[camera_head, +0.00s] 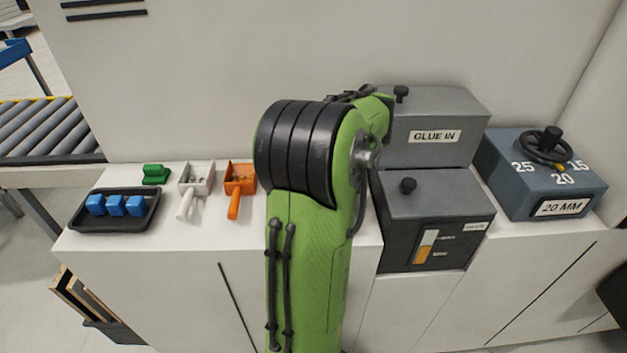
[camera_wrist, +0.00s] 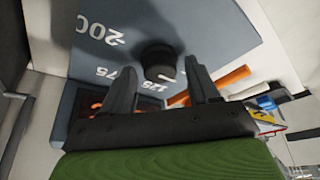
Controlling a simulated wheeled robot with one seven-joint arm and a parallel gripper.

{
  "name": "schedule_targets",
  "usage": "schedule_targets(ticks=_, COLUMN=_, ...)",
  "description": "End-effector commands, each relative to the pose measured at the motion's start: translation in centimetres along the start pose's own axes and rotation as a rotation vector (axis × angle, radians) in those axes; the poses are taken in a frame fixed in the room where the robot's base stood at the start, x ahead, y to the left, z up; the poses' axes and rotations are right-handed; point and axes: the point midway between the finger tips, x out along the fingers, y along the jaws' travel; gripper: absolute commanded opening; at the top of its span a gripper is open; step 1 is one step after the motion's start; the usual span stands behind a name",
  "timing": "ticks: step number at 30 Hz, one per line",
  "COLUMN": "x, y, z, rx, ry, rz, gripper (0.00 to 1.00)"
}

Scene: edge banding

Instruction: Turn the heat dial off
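The heat dial is a round black knob (camera_wrist: 159,60) on a grey-blue panel (camera_wrist: 205,32) in the wrist view. White numbers, 200, 175 and 125 among them, stand around it. A short white mark shows on the knob's lower right edge. My gripper (camera_wrist: 158,75) is open and empty, with one dark finger left and one right of the knob in the picture. I cannot tell whether the fingertips reach around it or stay short of it. In the head view, my green arm hides the dial and my gripper.
A grey glue box (camera_head: 435,110) and a thickness dial box (camera_head: 545,190) stand right of my arm. An orange scoop (camera_head: 238,180), a white scoop (camera_head: 195,180), a green object (camera_head: 155,175) and a black tray (camera_head: 90,222) of blue blocks stand left.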

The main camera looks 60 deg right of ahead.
Motion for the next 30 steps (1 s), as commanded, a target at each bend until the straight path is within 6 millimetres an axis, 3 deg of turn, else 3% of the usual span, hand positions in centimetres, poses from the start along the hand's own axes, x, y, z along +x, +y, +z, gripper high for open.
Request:
schedule_targets(ticks=8, x=0.0, y=0.0, z=0.0, rx=0.001, ry=0.0, rz=0.0, gripper=0.65)
schedule_targets(ticks=11, x=-0.9, y=0.1, z=0.0, rx=0.002, ry=0.001, rz=0.002, gripper=0.65)
schedule_targets(ticks=24, x=-13.0, y=0.1, z=-0.2, rx=0.003, ry=0.001, rz=0.004, gripper=0.65)
schedule_targets(ticks=30, x=-15.7, y=0.1, z=-0.1, rx=0.002, ry=0.0, rz=0.002, gripper=0.65)
